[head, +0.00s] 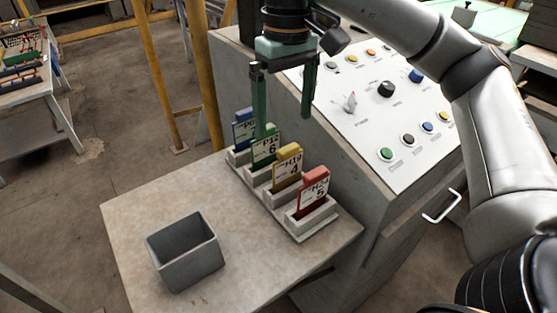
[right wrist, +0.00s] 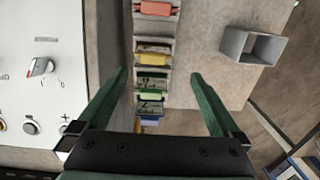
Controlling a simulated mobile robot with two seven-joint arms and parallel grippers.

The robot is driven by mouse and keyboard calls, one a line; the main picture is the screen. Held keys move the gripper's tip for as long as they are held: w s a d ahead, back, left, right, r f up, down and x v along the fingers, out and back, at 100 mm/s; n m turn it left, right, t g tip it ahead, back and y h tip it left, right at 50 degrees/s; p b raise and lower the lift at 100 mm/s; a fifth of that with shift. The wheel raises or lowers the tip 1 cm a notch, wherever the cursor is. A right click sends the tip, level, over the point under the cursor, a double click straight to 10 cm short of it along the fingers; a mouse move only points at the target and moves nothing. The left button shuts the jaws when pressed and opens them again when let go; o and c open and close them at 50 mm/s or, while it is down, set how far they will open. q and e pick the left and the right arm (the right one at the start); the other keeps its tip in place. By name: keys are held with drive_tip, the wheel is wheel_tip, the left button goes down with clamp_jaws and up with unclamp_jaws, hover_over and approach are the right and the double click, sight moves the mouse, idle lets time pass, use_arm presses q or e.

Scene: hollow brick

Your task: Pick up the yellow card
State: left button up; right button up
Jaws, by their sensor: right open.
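The yellow card (head: 288,167) stands upright in a slot of the grey card rack (head: 301,236), between the green card (head: 264,150) and the red card (head: 313,194). In the right wrist view the yellow card (right wrist: 153,47) shows from above, between the red and green ones. My right gripper (head: 284,128) is open and empty, pointing down above the rack near the green and yellow cards. Its fingers (right wrist: 160,73) spread to either side of the card row. My left gripper is not in view.
A blue card (head: 242,131) stands at the rack's far end. An empty grey box (head: 185,250) sits on the table (head: 130,208), left of the rack. A control panel (head: 375,110) with knobs and buttons rises right of the rack. Clear tabletop lies between box and rack.

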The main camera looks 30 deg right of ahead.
drive_tip(key=shift+d+f, duration=0.15)
drive_tip(key=shift+d, duration=0.25)
hover_over(288, 162)
wheel_tip(288, 162, down, 6)
drive_tip(key=shift+b, duration=0.35)
drive_tip(key=shift+w+d+f+p, duration=0.1)
drive_tip(key=shift+f+p, duration=0.15)
drive_tip(key=shift+f, duration=1.2)
drive_tip(key=shift+w+f+p, duration=0.1)
drive_tip(key=shift+f+p, duration=0.1)
drive_tip(key=shift+f, duration=1.2)
drive_tip(key=c, duration=1.1)
drive_tip(key=shift+r, duration=0.1)
